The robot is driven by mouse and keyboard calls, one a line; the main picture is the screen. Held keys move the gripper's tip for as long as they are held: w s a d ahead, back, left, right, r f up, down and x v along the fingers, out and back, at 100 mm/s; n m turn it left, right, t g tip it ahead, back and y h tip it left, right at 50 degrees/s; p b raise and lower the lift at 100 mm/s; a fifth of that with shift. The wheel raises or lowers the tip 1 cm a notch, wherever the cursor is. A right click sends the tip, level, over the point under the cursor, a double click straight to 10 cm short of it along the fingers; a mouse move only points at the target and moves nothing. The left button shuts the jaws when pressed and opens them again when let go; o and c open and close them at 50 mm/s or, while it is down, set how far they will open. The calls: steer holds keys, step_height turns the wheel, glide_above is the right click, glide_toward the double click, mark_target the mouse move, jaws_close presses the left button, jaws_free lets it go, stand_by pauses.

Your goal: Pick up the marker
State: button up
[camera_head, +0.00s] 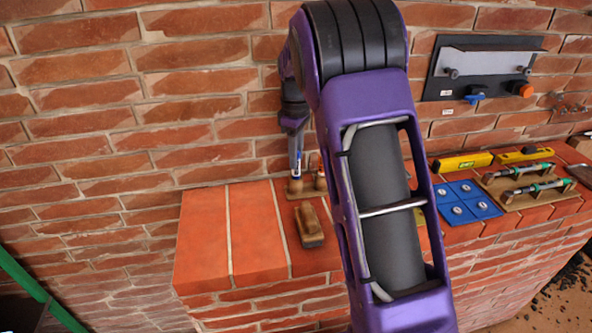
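A slim white-and-blue upright thing, which looks like the marker (296,172), stands at a small wooden holder (295,188) on the brick ledge, close to the wall. My gripper (295,155) is directly above it, at the end of my purple arm, pointing down. The gripper's fingers are small and dark here, and I cannot tell whether they are open or shut, or whether they touch the marker. A second brown upright piece (320,180) stands just right of it, partly behind my arm.
A wooden brush-like block (310,226) lies in front of the holder. To the right are a blue mat (488,207) with several metal discs, a board (512,197) with two green-ended tools, and a yellow level (462,162). A dark panel (436,88) hangs on the wall. The left ledge is clear.

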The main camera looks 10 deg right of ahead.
jaws_close()
